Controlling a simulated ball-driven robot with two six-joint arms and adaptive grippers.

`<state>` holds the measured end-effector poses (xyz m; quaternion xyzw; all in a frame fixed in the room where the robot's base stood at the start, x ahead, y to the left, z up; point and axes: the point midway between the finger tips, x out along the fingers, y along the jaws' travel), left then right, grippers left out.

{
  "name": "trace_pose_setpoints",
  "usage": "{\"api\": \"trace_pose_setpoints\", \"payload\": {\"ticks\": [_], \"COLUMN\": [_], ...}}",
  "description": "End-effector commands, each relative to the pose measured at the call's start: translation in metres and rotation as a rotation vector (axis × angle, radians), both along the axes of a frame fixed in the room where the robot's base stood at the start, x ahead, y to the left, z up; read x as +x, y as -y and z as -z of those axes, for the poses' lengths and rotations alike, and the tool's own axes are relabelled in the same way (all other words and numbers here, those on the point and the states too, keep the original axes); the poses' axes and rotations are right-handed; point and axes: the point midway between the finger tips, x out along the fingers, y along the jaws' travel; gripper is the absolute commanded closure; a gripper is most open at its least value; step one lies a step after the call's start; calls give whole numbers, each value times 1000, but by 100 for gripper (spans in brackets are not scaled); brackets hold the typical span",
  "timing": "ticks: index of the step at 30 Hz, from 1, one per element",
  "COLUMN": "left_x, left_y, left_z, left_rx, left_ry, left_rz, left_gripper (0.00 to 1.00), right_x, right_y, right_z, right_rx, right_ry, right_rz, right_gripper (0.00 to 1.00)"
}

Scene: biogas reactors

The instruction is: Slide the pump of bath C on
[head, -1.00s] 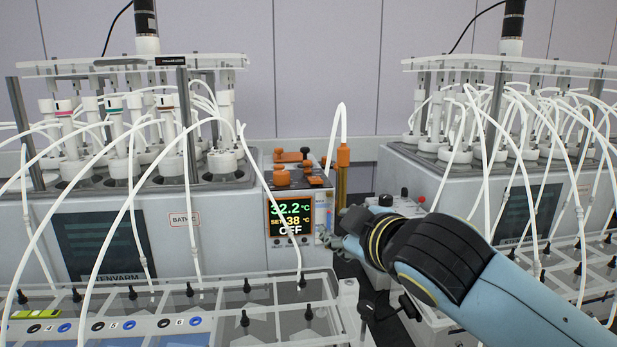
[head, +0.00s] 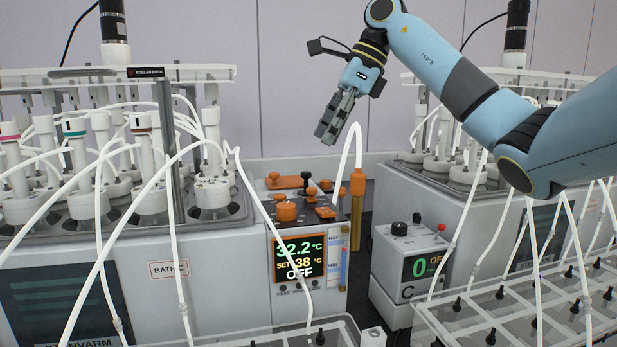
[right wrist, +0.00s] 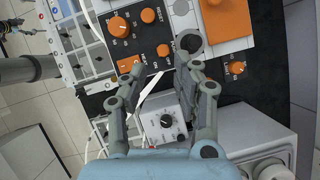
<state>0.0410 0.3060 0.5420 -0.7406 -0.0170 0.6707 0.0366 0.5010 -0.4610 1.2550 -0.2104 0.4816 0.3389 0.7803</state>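The heating unit of bath C (head: 312,230) has a display (head: 300,258) reading 32.2 °C, set 38 °C, OFF. Its black top carries orange knobs and parts, including an orange knob (head: 287,211). The right wrist view shows this black panel from above with a large dial (right wrist: 120,27), smaller orange knobs and an orange rectangular switch (right wrist: 130,65). I cannot tell which control is the pump's. My right gripper (head: 327,136) hangs above and slightly behind the unit, pointing down, touching nothing. Its fingers are apart and empty in the right wrist view (right wrist: 162,70). My left gripper is out of view.
The bath, labelled BATH C (head: 168,269), holds several bottles with white tubes at left. A white tube rises from an orange-topped fitting (head: 357,185) beside the unit. A small grey box (head: 408,262) marked C reads 0 OFF. Another bath stands at right.

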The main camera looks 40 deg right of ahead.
Motion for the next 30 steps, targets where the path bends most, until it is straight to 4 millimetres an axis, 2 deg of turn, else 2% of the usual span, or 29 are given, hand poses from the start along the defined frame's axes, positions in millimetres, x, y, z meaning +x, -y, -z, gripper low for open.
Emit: {"api": "trace_pose_setpoints", "payload": {"ticks": [2,5,15,21,30], "left_x": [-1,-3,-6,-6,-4], "left_y": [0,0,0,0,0], "left_z": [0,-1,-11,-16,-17], "left_rx": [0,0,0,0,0], "left_ry": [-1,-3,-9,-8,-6], "left_rz": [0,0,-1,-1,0], "left_gripper": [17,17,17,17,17], "right_x": [-8,-9,8,15,17], "right_y": [14,17,-3,-10,-12], "right_z": [-2,4,63,88,97], "right_rx": [-37,-53,-48,-50,-51], "right_ry": [-36,-55,-56,-54,-51], "right_rz": [12,16,14,15,15], "right_gripper": [70,70,70,70,70]}}
